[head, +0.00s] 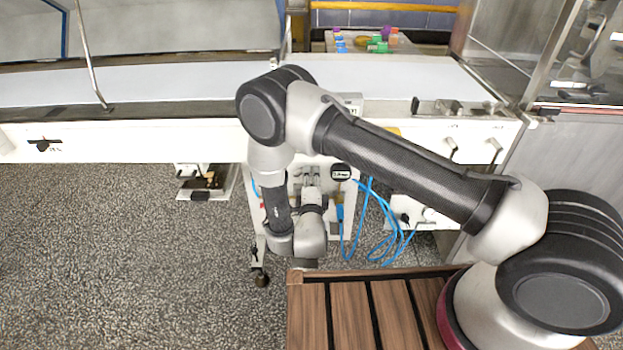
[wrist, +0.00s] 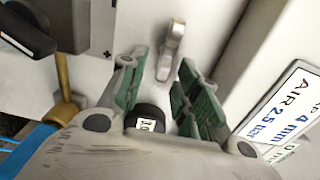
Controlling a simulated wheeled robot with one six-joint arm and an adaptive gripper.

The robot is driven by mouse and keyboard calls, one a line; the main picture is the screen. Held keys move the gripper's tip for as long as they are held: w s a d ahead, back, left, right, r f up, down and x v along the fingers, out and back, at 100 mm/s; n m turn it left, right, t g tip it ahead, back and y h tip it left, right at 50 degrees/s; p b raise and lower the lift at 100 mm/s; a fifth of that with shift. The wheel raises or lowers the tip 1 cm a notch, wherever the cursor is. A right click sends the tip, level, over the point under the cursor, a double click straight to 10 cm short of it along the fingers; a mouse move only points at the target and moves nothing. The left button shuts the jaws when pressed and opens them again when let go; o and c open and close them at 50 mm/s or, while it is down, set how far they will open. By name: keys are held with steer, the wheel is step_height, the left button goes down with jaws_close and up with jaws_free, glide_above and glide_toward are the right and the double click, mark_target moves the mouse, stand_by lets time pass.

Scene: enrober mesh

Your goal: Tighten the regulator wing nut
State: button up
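The wing nut (wrist: 172,48) is probably the pale metal wing standing out from the white panel in the wrist view. It lies just beyond my fingertips, between their lines and nearer the right one. My gripper (wrist: 161,68) has green-padded fingers spread apart, with a clear gap and nothing held. A black round part with a small white label (wrist: 149,122) shows low between the fingers; I cannot tell how it joins the wing. In the head view my gripper (head: 312,175) faces the white panel under the conveyor, and the wing nut cannot be made out there.
In the wrist view a black knob (wrist: 28,28) and a brass-coloured part (wrist: 64,90) stand left, and an air label (wrist: 288,102) is on the right. Blue hoses (head: 378,225) hang right of the panel. A slatted wooden platform (head: 350,312) is in front.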

steer(key=shift+s, duration=0.1)
steer(key=s, duration=0.7)
steer(key=shift+s+a, duration=0.15)
steer(key=shift+s, duration=0.05)
